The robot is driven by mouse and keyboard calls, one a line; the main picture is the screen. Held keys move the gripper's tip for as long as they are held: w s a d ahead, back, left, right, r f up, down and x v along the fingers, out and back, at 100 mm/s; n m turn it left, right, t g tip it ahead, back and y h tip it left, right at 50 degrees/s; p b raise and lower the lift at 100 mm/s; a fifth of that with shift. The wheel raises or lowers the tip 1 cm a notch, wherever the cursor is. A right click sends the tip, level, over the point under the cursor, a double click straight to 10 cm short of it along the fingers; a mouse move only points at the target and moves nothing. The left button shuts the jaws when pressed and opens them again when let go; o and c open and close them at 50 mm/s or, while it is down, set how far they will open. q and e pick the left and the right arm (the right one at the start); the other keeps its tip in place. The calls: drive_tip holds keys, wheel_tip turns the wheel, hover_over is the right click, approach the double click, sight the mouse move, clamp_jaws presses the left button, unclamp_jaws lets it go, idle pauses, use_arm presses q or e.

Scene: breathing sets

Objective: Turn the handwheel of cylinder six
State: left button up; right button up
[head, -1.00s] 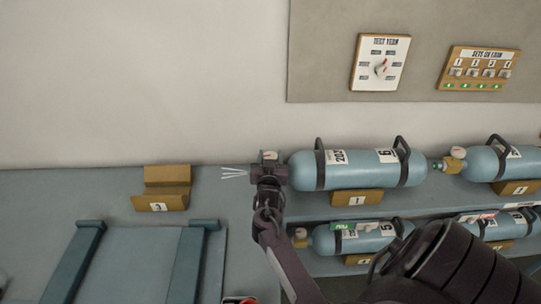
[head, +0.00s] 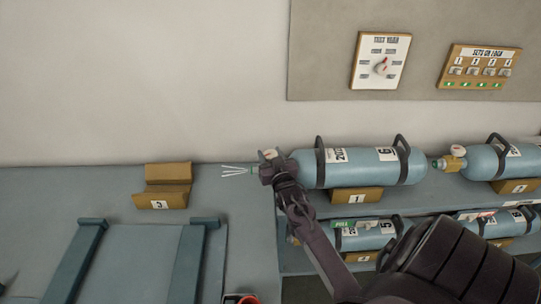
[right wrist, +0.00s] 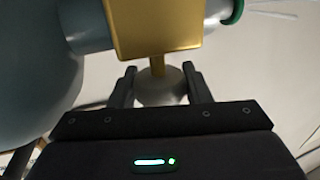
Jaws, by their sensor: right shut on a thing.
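Cylinder six (head: 345,168), blue-grey with a white "6" label and dark hoop handles, lies on the upper shelf in a yellow cradle marked 1. Its brass valve (right wrist: 153,28) shows large in the right wrist view, with a green ring at the outlet. The pale round handwheel (right wrist: 160,88) sits on a brass stem between my right fingers. My right gripper (right wrist: 160,92) is shut on the handwheel; in the head view the gripper (head: 276,170) hides most of the valve. White streaks (head: 238,171) come from the outlet, pointing left. My left gripper is not in view.
Another cylinder (head: 502,160) lies to the right, with more on the shelf below (head: 365,236). An empty cradle marked 3 (head: 162,190) stands on the bench to the left. A dial panel (head: 380,62) and a lit tag board (head: 478,68) hang on the wall.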

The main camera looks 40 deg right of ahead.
drive_tip(key=o, duration=1)
drive_tip(key=shift+w+d+f, duration=0.1)
drive_tip(key=shift+w, duration=0.1)
drive_tip(key=b+v, duration=0.2)
drive_tip(key=v, duration=0.6)
drive_tip(key=shift+w, duration=0.1)
